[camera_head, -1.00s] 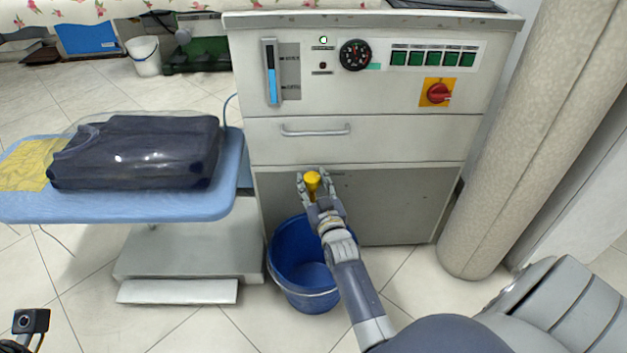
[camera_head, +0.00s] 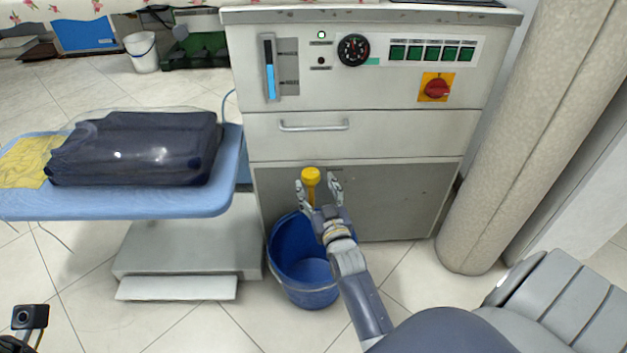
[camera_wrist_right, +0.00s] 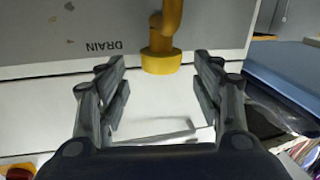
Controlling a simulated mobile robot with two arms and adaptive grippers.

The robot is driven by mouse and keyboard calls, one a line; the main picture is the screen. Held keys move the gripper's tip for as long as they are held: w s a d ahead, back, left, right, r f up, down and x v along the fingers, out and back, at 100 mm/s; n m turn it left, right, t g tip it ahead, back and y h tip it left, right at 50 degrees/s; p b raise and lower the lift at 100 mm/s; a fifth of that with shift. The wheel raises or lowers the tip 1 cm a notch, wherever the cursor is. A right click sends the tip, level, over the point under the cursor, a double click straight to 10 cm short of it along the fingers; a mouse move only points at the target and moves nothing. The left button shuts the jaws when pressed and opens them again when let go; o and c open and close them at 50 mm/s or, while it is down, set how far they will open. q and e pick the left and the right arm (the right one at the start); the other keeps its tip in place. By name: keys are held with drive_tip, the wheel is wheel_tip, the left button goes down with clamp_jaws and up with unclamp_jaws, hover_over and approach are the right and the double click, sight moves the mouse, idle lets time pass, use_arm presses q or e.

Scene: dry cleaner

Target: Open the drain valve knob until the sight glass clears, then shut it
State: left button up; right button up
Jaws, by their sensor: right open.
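The yellow drain valve knob (camera_head: 311,175) sticks out of the grey lower panel. It also shows in the right wrist view (camera_wrist_right: 160,60), beside the upside-down word DRAIN. My right gripper (camera_head: 319,187) is open, its fingers apart on either side of the knob. In the right wrist view the gripper (camera_wrist_right: 160,75) shows clear gaps between both fingers and the knob. My left gripper is not in view.
A blue bucket (camera_head: 300,291) stands on the floor below the knob, close under my right arm. A drawer handle (camera_head: 314,126) is above. An ironing board (camera_head: 120,206) with a dark wrapped garment (camera_head: 135,150) is left, a beige column (camera_head: 525,140) right.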

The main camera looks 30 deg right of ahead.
drive_tip(key=v, duration=0.8)
idle(1.9)
